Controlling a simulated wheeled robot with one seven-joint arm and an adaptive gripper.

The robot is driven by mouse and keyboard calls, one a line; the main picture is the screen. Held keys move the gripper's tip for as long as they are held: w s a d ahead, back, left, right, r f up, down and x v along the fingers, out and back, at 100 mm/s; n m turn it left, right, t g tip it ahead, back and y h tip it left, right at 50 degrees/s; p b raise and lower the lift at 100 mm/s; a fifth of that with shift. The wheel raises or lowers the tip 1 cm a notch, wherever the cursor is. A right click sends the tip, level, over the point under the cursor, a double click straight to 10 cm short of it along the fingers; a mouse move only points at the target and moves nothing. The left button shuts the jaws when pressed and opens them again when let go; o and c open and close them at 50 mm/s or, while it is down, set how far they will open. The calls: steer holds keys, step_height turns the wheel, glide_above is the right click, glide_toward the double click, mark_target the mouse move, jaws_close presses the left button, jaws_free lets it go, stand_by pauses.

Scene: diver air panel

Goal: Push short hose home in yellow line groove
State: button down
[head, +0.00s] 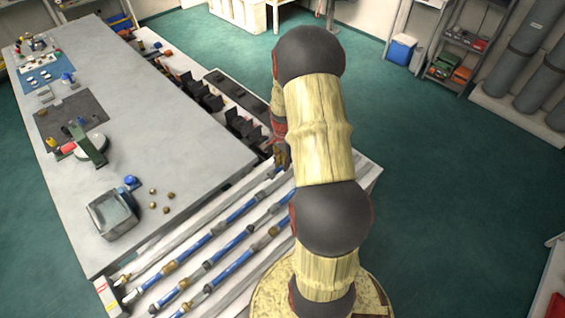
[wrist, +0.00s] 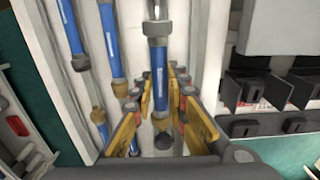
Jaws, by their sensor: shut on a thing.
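My gripper (wrist: 160,104) has its yellow fingers on either side of a blue hose (wrist: 159,75) with a dark collar above and a brass end between the fingers. It is shut on this hose near the brass end. In the head view my gripper (head: 281,157) is at the far right end of the pale grooved panel (head: 361,172), partly hidden by my arm. The hose lies lengthwise along a pale groove in the wrist view; whether it is fully seated I cannot tell. I cannot make out a yellow line marking on this groove.
Other blue hoses with brass ends lie in parallel grooves, one of them (wrist: 112,42) left of my gripper. Black brackets (wrist: 262,88) stand close on the right. A grey workbench (head: 150,120) with a metal tray (head: 113,216) and loose brass fittings is beside the panel.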

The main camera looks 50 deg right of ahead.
mark_target(277, 184)
steer(key=shift+f+b, duration=2.25)
steer(key=shift+f, duration=1.35)
steer(key=shift+w+a, duration=0.2)
steer(key=shift+a, duration=1.4)
steer(key=c, duration=1.8)
jaws_free()
steer(key=shift+o, duration=0.6)
step_height(277, 184, up, 12)
steer(key=shift+f, duration=0.1)
